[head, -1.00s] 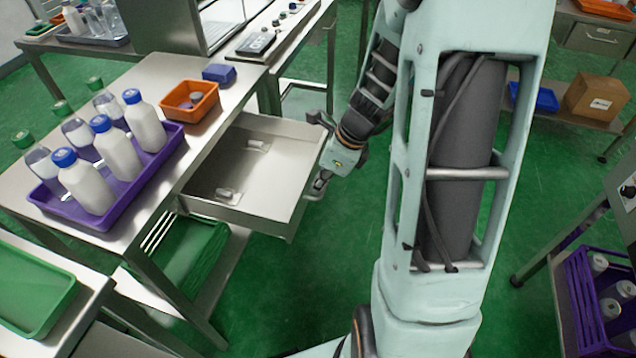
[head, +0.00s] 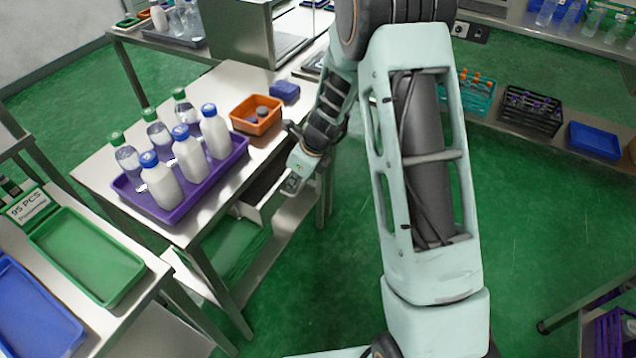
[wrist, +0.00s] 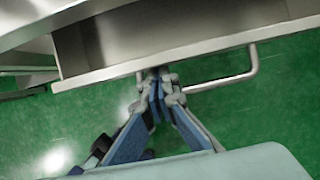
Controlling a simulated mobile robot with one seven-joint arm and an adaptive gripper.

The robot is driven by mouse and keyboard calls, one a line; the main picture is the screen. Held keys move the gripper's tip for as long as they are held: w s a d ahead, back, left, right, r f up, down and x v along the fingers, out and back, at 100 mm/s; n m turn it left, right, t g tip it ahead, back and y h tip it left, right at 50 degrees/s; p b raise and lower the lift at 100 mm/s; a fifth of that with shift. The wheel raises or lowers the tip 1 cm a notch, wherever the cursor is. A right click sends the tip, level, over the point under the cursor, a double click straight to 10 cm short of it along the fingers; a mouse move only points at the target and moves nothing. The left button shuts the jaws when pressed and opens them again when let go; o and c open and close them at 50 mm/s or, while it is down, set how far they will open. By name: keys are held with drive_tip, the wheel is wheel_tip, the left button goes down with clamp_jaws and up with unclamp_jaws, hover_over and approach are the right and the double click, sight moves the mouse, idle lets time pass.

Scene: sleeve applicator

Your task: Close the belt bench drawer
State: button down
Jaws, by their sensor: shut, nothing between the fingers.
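On the bench top (head: 222,88) stand a purple tray (head: 180,208) of several bottles, an orange bin (head: 256,116) and a blue box (head: 285,92). A green tray (head: 90,255) lies on the near-left table.

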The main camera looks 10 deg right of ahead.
drive_tip(key=w+a, duration=0.1)
drive_tip(key=w+a+p, duration=0.1)
drive_tip(key=a, duration=0.1)
drive_tip(key=w+a+p, duration=0.1)
drive_tip(key=a, duration=0.1)
drive_tip(key=shift+w+r, duration=0.1)
drive_tip(key=shift+w, duration=0.25)
drive_tip(key=shift+w+a+p, duration=0.15)
drive_tip(key=shift+a+p, duration=0.05)
drive_tip(key=shift+p, duration=0.1)
